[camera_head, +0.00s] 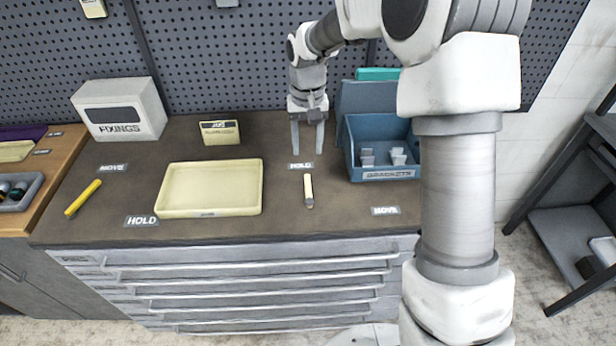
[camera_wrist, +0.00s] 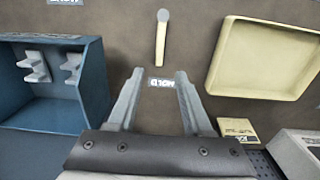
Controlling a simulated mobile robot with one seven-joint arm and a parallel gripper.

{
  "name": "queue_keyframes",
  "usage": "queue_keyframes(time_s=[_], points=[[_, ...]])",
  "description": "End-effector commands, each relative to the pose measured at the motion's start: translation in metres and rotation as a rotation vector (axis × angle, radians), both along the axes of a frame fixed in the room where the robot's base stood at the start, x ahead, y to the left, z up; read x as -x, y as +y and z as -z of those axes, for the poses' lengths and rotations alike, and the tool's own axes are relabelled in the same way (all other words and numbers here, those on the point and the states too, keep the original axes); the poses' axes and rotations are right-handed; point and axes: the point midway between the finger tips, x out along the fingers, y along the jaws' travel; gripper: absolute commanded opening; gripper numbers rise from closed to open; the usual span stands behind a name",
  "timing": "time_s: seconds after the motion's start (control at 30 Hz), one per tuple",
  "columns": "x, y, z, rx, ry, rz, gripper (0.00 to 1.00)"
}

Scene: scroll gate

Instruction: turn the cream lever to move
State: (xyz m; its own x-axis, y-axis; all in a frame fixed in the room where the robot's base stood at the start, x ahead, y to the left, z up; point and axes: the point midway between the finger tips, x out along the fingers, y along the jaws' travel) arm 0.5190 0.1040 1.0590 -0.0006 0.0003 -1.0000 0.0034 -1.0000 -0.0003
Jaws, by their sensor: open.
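The cream lever (camera_head: 308,190) lies on the brown bench top, its grey end toward the front edge. Its cream arm points back at a HOLD label (camera_head: 301,165). A MOVE label (camera_head: 385,210) is to the front right. In the wrist view the lever (camera_wrist: 161,40) lies beyond the fingertips, in line with the gap, with the HOLD label (camera_wrist: 162,82) between it and my gripper. My gripper (camera_head: 307,150) is open and empty, fingers pointing down, behind the lever and apart from it. It also shows in the wrist view (camera_wrist: 160,75).
A blue brackets bin (camera_head: 385,174) stands right of my gripper. A cream tray (camera_head: 210,211) lies left of the lever. A small cream box (camera_head: 220,138) and a FIXINGS box (camera_head: 118,108) stand behind. A yellow lever (camera_head: 83,198) is far left. A pegboard closes the back.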

Motion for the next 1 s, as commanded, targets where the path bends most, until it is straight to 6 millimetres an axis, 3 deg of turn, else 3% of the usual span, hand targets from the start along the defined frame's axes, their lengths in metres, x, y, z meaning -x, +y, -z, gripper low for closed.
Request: queue_keyframes(time_s=[0.3,0.5,0.7,0.97,1.0], points=[[0.001,0.000,0.071,0.000,0.004,0.000,0.50],[0.001,0.000,0.102,0.001,0.003,-0.001,0.50],[0.000,0.000,0.115,0.000,0.001,0.000,0.50],[0.000,0.000,0.116,0.000,-0.001,0.000,0.50],[0.000,0.000,0.116,0.000,-0.001,0.000,0.46]])
